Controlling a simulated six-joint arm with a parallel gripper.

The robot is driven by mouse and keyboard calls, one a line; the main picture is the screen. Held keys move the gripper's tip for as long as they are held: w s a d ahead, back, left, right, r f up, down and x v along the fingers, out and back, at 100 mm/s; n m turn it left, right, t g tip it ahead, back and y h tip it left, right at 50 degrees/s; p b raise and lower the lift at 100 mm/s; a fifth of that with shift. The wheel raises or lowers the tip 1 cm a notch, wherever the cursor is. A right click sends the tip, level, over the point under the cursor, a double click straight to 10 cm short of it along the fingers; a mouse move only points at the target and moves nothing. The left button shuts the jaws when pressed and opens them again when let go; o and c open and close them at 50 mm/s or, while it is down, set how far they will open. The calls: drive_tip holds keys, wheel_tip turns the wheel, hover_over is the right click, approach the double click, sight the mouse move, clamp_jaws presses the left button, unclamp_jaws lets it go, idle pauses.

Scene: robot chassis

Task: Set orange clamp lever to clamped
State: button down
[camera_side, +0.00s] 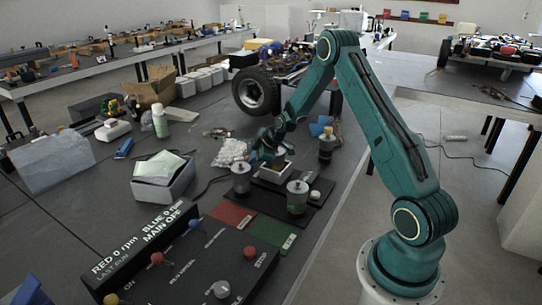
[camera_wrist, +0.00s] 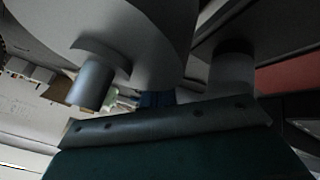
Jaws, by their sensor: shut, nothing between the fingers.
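I cannot make out the orange clamp lever with certainty in either view. In the side view my gripper (camera_side: 256,156) is low over the bench, beside a small open-topped box (camera_side: 274,172) on a dark base plate (camera_side: 318,200). My gripper is shut with nothing in it. Its tips are small and partly hidden there, so I cannot tell whether they touch anything. The wrist view is dark and close up, with a large pale rounded surface (camera_wrist: 140,35) and a grey cylinder (camera_wrist: 91,82); no lever can be picked out.
Metal canisters stand around the box: one at left (camera_side: 240,178), one in front (camera_side: 297,197), one behind with a yellow top (camera_side: 327,146). A control panel (camera_side: 190,260) with coloured knobs lies in front. White crumpled bags (camera_side: 230,152) and a wheel (camera_side: 256,92) are behind.

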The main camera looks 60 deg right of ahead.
drive_tip(key=shift+d+r+y, duration=0.2)
drive_tip(key=shift+d+y, duration=0.2)
drive_tip(key=shift+d, duration=0.15)
drive_tip(key=shift+d+r, duration=0.25)
drive_tip(key=shift+d, duration=0.2)
drive_tip(key=shift+r, duration=0.8)
drive_tip(key=shift+s+a, duration=0.1)
